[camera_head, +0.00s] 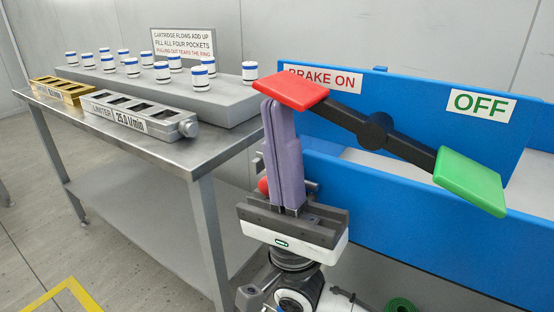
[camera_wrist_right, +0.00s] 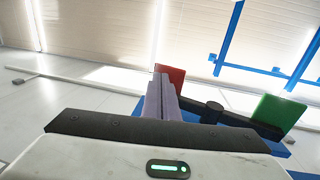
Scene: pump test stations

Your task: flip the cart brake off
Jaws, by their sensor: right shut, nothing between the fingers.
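The cart brake is a dark rocker bar (camera_head: 345,117) on a round hub, mounted on the blue cart (camera_head: 420,215). Its red pad (camera_head: 291,92) on the left, by the BRAKE ON label (camera_head: 340,82), sits high. Its green pad (camera_head: 470,182) on the right, below the OFF label (camera_head: 481,105), sits low. My right gripper (camera_head: 281,112) is shut and empty, pointing up, with its purple fingertips at the red pad's underside; contact is unclear. The wrist view shows the fingers (camera_wrist_right: 161,88) overlapping the red pad (camera_wrist_right: 176,75), with the green pad (camera_wrist_right: 279,111) farther right. My left gripper is out of view.
A steel table (camera_head: 180,152) stands at the left, its near corner close to my right gripper. It bears a grey block (camera_head: 225,107) with several white-and-blue cartridges, plus a silver limiter (camera_head: 140,113) and a brass one (camera_head: 60,88). Floor at the lower left is clear.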

